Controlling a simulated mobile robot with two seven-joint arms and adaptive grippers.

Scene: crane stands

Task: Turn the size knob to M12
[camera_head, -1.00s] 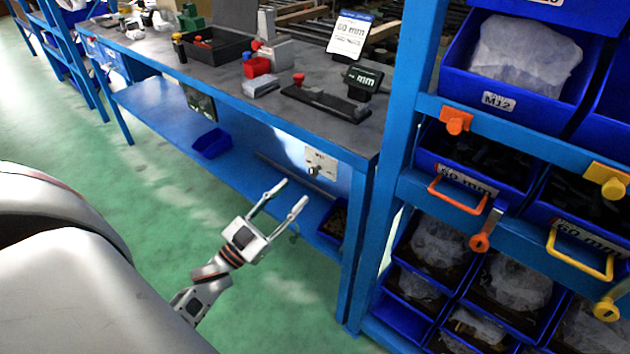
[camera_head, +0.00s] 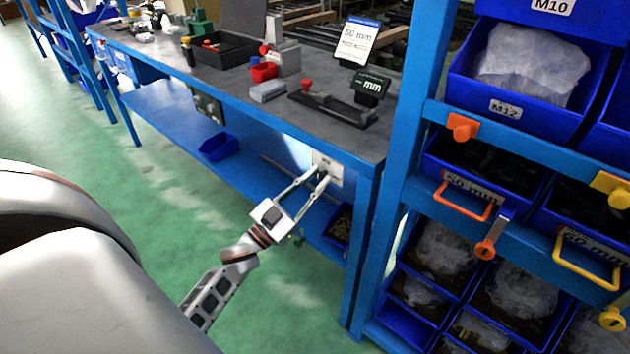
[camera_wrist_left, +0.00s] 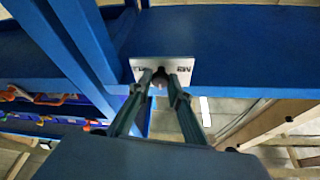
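The size knob (camera_wrist_left: 160,77) is on a pale plate (camera_head: 329,168) under the workbench's front edge. In the left wrist view the plate (camera_wrist_left: 183,65) carries small dark marks at its left and right, too small to read surely. My left gripper (camera_head: 323,173) reaches up to the plate from below left. In the wrist view its two fingertips (camera_wrist_left: 160,73) lie one on each side of the knob and look closed against it. The fingers hide much of the knob, so its pointing direction cannot be told. My right gripper is not in view.
The workbench (camera_head: 225,85) holds a black bin, red parts and a "60 mm" sign (camera_head: 357,42). A blue lower shelf (camera_head: 170,115) runs beneath. A blue rack with bins, one labelled M12 (camera_head: 505,109), stands at right. Green floor (camera_head: 150,200) lies clear at left.

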